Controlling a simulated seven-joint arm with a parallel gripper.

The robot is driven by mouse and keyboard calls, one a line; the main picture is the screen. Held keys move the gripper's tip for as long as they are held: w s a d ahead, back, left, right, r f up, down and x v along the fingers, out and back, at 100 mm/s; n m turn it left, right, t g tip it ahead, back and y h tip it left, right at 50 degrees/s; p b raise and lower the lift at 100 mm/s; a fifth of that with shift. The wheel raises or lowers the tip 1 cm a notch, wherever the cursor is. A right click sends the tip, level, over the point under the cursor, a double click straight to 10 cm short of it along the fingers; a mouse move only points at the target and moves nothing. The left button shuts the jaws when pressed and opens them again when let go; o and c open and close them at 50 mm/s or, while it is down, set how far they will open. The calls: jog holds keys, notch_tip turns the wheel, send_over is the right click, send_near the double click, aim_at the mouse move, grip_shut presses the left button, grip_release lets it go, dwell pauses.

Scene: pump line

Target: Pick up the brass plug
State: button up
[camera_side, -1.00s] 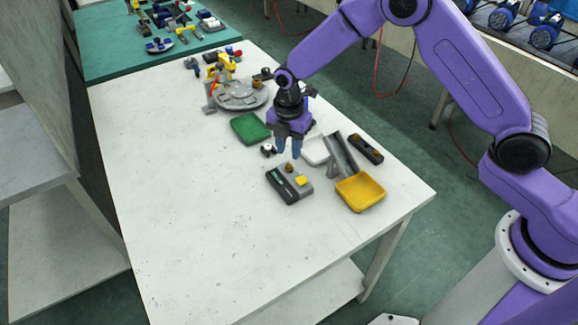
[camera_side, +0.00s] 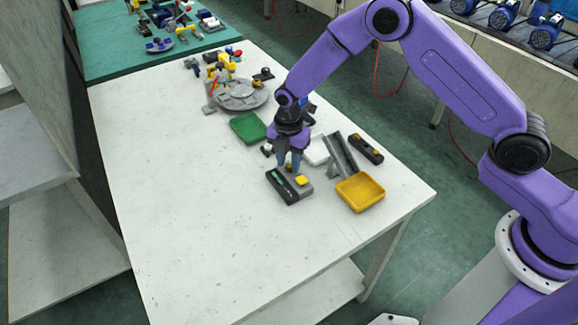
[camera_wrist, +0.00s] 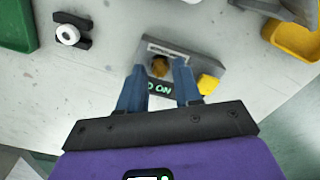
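The brass plug (camera_wrist: 159,66) stands on a grey tester-like box (camera_wrist: 205,58) with a yellow block (camera_wrist: 208,84) at one corner and lit green lettering. My gripper (camera_side: 289,166) points down just above the box. In the wrist view its two blue fingertips (camera_wrist: 159,69) are apart, one on each side of the plug, with gaps visible. I cannot tell whether they are down at the plug's height.
A yellow tray (camera_side: 360,193), a grey sloped chute (camera_side: 341,156), and a dark holder with brass-coloured tops (camera_side: 366,149) stand to the right. A green tray (camera_side: 248,128) and a round grey fixture (camera_side: 243,96) lie behind. The table's left and front are clear.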

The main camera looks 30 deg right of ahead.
aim_at(289, 165)
grip_shut()
jog(key=shift+r, duration=0.7)
dwell(0.6)
jog(key=shift+r, duration=2.15)
